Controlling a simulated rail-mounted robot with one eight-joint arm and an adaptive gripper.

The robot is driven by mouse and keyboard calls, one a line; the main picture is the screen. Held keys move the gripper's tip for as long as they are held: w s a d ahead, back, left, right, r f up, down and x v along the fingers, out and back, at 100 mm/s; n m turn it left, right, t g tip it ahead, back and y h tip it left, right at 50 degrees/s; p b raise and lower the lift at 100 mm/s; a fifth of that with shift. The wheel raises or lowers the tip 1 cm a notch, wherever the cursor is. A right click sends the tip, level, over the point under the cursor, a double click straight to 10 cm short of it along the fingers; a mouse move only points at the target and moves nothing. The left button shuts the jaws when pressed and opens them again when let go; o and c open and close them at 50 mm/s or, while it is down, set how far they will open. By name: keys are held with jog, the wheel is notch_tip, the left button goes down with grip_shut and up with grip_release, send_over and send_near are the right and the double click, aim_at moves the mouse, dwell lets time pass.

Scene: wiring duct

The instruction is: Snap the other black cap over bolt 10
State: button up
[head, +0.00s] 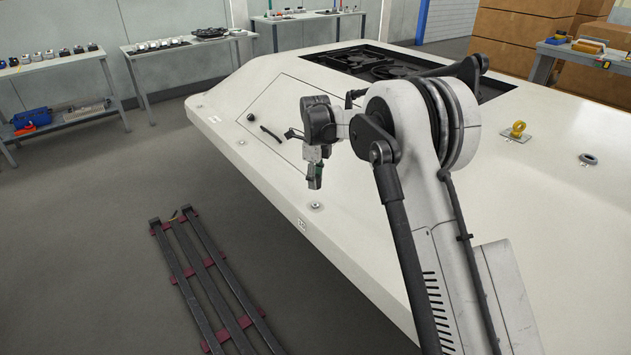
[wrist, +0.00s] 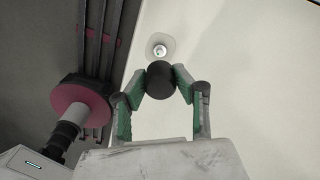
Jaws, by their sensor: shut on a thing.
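The black cap (wrist: 160,80) is a short dark cylinder pinched between the two green-padded fingertips of my gripper (wrist: 160,84) in the wrist view. In the head view my gripper (head: 315,182) hangs low over the white housing near its front edge; the cap cannot be made out there. A bolt on a round washer (head: 316,206) sits on the housing just below the gripper, near a small label (head: 302,224) that seems to read 10. In the wrist view this bolt (wrist: 160,50) shows just beyond the cap, apart from it in the picture.
Another dark round cap (head: 251,116) sits on the housing at the left, near a dark handle (head: 271,134). A yellow lifting eye (head: 518,128) and a grey round fitting (head: 587,159) stand at the right. Dark rails (head: 205,275) lie on the floor beside the housing.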

aim_at(315, 203)
jog(key=shift+a, duration=0.1)
dwell(0.3)
jog(key=shift+f+b, duration=1.75)
jog(key=shift+f, duration=1.15)
jog(key=shift+f+b, duration=1.05)
jog(key=shift+f, duration=0.3)
jog(key=o, duration=0.8)
jog(key=shift+o, duration=0.2)
jog(key=shift+r, duration=0.1)
notch_tip(315, 203, up, 12)
jog(key=shift+f, duration=0.1)
